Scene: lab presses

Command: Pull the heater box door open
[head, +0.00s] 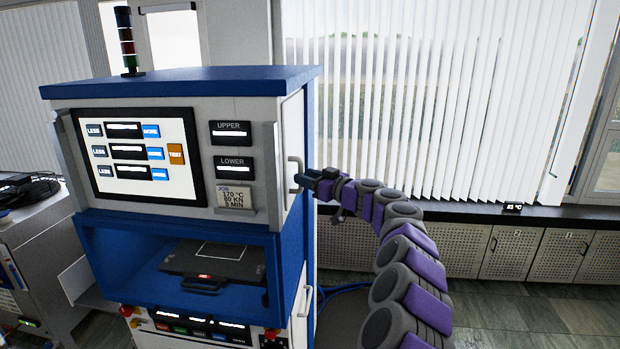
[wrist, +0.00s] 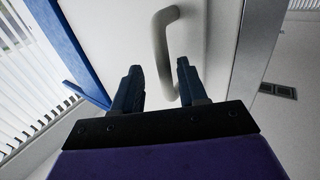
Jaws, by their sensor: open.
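The heater box is the blue and white press cabinet (head: 190,85) in the middle left of the head view. A white door panel (head: 292,140) with a curved grey handle (head: 293,175) is on its right side. The panel looks closed, flush with the cabinet. My gripper (head: 308,180) is at the handle's height, close to it. In the wrist view the handle (wrist: 162,45) lies ahead of and between the two dark fingers of my gripper (wrist: 158,80). The fingers are open. Whether either finger touches the handle cannot be told.
The cabinet front has a touch screen (head: 138,155) and an open blue bay with a dark plate (head: 220,264). A second handle (head: 307,300) sits lower on the side. Low perforated cabinets (head: 455,248) line the window wall. The floor (head: 520,310) at right is clear.

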